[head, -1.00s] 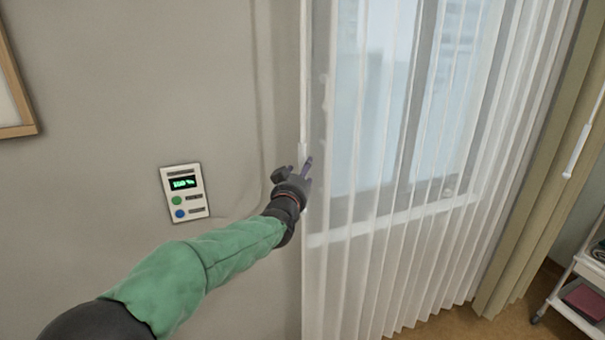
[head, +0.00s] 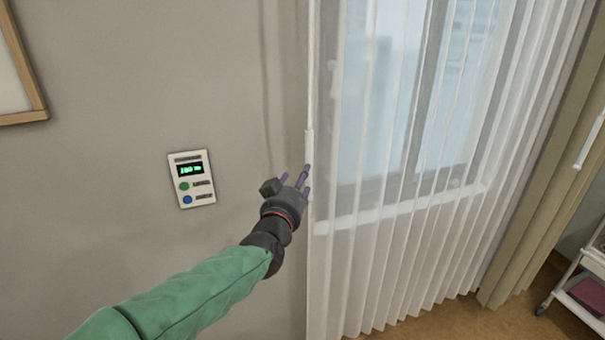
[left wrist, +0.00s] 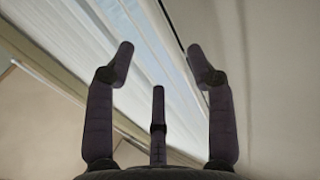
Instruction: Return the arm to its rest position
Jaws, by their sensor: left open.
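My left arm comes in from the lower left in a green sleeve. Its left gripper (head: 297,177) is open and empty, in front of the wall beside the left edge of the sheer curtain (head: 385,262). A white curtain wand (head: 309,148) hangs at that edge, just above and behind the fingers. In the left wrist view the open fingers of the gripper (left wrist: 162,80) stand apart with nothing between them. My right gripper is not in view.
A white wall panel (head: 203,203) with a green display and two buttons is left of the gripper. A framed picture (head: 40,112) hangs at upper left. A beige drape (head: 520,262) and a white trolley (head: 590,262) stand at the right. The wall at lower left is bare.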

